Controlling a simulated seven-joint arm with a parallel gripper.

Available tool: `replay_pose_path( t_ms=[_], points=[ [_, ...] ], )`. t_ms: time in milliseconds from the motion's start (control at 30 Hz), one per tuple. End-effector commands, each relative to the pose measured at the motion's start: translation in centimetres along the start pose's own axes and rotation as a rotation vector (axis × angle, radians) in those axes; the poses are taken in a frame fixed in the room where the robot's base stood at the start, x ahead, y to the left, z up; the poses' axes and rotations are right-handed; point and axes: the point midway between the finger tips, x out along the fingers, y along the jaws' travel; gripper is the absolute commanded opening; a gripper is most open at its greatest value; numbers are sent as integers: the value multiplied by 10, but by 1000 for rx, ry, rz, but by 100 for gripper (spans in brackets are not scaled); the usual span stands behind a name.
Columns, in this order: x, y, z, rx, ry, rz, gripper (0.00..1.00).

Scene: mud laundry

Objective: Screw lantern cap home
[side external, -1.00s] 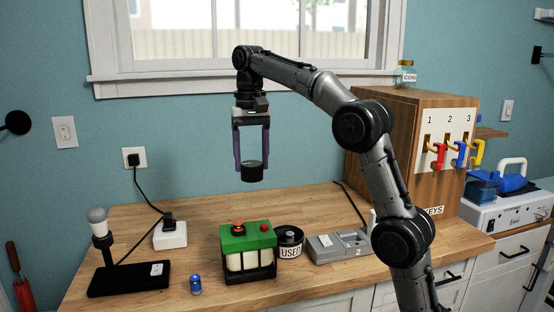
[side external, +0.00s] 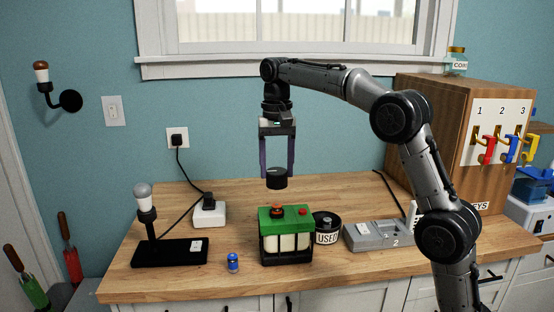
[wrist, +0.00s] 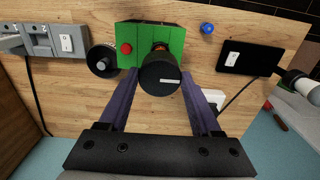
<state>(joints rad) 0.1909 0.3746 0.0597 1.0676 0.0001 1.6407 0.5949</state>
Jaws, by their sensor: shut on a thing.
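My gripper (side external: 277,170) is shut on the black round lantern cap (side external: 277,181), held level in the air. The cap also shows in the wrist view (wrist: 160,75), with a white mark on its face, between the two purple fingers. The lantern (side external: 286,248) stands on the counter, with a green top, pale cells and a black frame. An orange-ringed black neck (side external: 277,210) rises from the left of its top, and a red button (side external: 303,211) sits at the right. The cap hangs above this neck with a visible gap. In the wrist view the cap partly hides the neck (wrist: 160,47).
A black USED bin (side external: 327,238) stands close right of the lantern, with a grey device (side external: 378,236) beyond. A blue battery (side external: 233,262) stands to the left, then a bulb stand on a black base (side external: 168,252). Counter behind the lantern is clear.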

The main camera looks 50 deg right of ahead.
Motion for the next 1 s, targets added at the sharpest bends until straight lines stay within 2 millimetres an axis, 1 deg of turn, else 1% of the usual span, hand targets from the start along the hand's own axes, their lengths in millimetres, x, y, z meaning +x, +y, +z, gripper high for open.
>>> replay_pose_path(
  t_ms=[300, 500, 700, 1000],
  points=[
    [25, 0, 0, 0, -1, 1, 33],
    [38, 0, 0, 0, 0, 0, 33],
    [44, 0, 0, 0, 1, -1, 33],
    [45, 0, 0, 0, 1, -1, 33]
  ],
)
